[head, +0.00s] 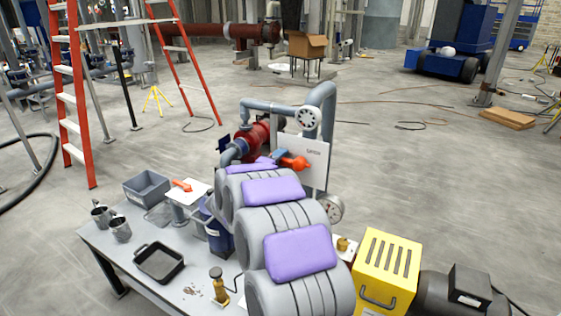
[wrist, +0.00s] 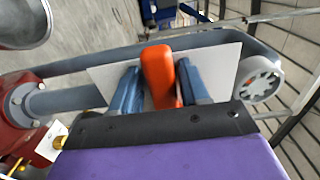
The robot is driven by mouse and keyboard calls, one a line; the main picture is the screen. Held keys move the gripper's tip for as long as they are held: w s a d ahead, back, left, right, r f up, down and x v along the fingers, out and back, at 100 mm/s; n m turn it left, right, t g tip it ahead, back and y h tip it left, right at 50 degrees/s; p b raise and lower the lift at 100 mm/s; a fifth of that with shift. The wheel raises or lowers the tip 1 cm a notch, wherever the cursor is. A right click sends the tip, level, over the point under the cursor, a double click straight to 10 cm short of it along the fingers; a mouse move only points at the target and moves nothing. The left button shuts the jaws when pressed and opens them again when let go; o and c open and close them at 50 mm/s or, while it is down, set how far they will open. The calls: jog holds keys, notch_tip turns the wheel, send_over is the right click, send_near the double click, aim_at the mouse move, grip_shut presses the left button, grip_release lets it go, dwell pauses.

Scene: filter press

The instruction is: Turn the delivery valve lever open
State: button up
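The orange lever (head: 298,163) stands in front of a white panel (head: 303,150) on the pipework, at the far end of my arm. In the wrist view the orange lever (wrist: 160,75) is upright between the two blue fingers of my gripper (wrist: 160,85). Strips of white panel show between the lever and the lower part of each finger, so my gripper looks open around it. Contact at the fingertips cannot be told. In the head view my gripper (head: 281,156) is small and partly hidden behind my purple-padded arm.
A white handwheel (head: 308,118) sits on the grey pipe above; it shows right of the panel in the wrist view (wrist: 258,78). A gauge (head: 330,208) is beside my arm. A yellow box (head: 388,272) stands at right.

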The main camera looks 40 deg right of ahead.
jog(key=shift+a, duration=0.2)
grip_shut()
jog(key=shift+f, duration=0.1)
